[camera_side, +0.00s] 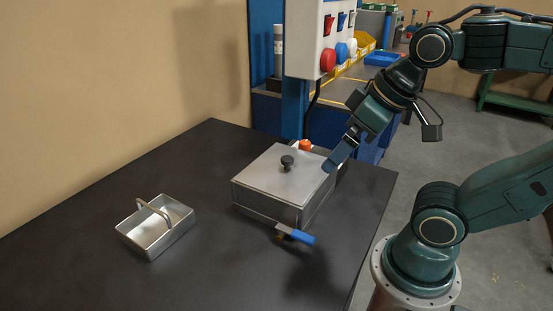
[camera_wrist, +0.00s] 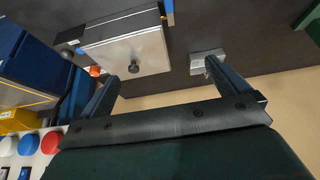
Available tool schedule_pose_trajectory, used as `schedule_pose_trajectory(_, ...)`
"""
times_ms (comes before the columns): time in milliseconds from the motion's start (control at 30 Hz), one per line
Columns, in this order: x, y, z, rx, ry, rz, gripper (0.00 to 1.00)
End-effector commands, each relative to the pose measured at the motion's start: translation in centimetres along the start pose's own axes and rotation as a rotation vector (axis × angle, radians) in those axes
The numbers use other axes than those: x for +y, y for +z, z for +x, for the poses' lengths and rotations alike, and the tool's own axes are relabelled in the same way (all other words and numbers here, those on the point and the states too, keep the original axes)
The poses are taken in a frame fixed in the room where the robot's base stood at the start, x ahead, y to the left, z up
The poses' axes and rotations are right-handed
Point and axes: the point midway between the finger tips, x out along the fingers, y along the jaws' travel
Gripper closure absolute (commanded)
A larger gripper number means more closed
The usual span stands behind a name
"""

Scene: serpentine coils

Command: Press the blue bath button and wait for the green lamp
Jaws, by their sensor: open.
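The blue button (camera_side: 341,51) is a round knob on a pale control panel (camera_side: 305,42), between a red button (camera_side: 328,61) and a white button (camera_side: 352,47). The blue button also shows at the lower left of the wrist view (camera_wrist: 28,145). I cannot make out a green lamp in either view. The metal bath (camera_side: 268,205) stands on the dark table, its lid on with a black knob (camera_side: 287,161). My gripper (camera_side: 335,163) is open and empty, low beside the bath's right rear corner, apart from the panel and its buttons. Its two fingers show spread in the wrist view (camera_wrist: 163,70).
A metal basket with a handle (camera_side: 155,232) sits on the dark table (camera_side: 90,225) left of the bath. A blue-handled tool (camera_side: 296,235) juts from the bath's front. An orange piece (camera_side: 305,145) is behind the bath. A blue post (camera_side: 294,108) stands below the panel.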

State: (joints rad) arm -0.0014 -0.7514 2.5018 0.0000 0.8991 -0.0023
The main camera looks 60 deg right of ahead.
Motion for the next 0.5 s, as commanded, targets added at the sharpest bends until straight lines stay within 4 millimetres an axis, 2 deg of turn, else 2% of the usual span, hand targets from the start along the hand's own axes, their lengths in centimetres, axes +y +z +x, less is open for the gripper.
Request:
schedule_pose_trajectory(67,0.01,-0.02,-0.01,0.000,0.000,0.001,0.02)
schedule_pose_trajectory(500,0.03,-0.04,-0.01,-0.001,0.001,0.003,0.88)
